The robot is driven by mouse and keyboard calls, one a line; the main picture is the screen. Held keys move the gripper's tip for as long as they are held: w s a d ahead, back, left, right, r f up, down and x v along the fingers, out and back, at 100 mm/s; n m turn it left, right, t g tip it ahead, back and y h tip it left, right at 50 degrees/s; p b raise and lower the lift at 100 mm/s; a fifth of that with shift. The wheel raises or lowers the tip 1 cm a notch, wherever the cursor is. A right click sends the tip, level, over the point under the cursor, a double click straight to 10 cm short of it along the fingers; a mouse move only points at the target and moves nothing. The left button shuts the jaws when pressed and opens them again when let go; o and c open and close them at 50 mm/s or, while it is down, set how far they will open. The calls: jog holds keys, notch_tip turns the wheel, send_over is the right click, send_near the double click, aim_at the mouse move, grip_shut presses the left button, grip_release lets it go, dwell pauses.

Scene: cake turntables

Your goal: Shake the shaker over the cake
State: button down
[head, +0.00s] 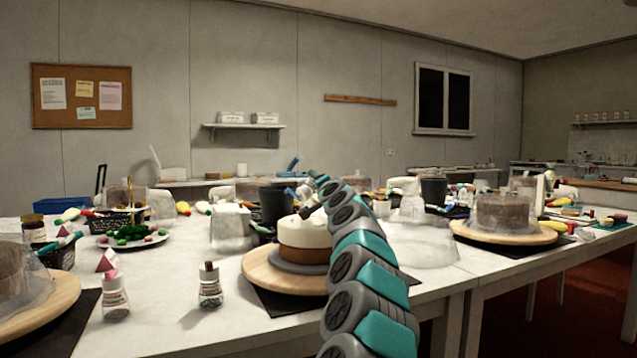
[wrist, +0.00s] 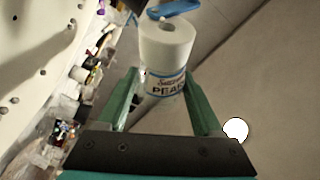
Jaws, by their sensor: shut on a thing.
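The cake (head: 303,232), with a white top and brown lower part, stands on a grey board on a round wooden turntable (head: 262,277). My arm rises in front of its right side, and its far end is above the cake in the head view. In the wrist view, my gripper (wrist: 162,78) is shut on a white shaker (wrist: 167,48) with a blue-and-white label reading in part "PEARL". The shaker's round end with a dark opening points away from my wrist. I cannot clearly make out the gripper or held shaker in the head view.
Two small shaker bottles (head: 210,287) (head: 115,298) stand left of the turntable. A covered cake on another turntable (head: 510,238) stands right; one more is far left. A plate of green pieces (head: 132,238) lies behind. The wrist view shows a white round spot (wrist: 235,129), unclear what.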

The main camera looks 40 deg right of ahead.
jog(key=s+d+f+m+g+p, duration=0.1)
jog(key=s+d+m+p, duration=0.1)
jog(key=s+d+p, duration=0.2)
jog(key=s+d, duration=0.1)
jog(key=d, duration=0.2)
jog(key=shift+d+f+p, duration=0.15)
jog(key=shift+f+p, duration=0.05)
jog(key=shift+p, duration=0.1)
dwell(1.3)
jog(key=shift+r+b, duration=0.2)
jog(key=shift+b, duration=0.95)
jog(key=shift+r+n, duration=0.1)
jog(key=shift+n, duration=0.2)
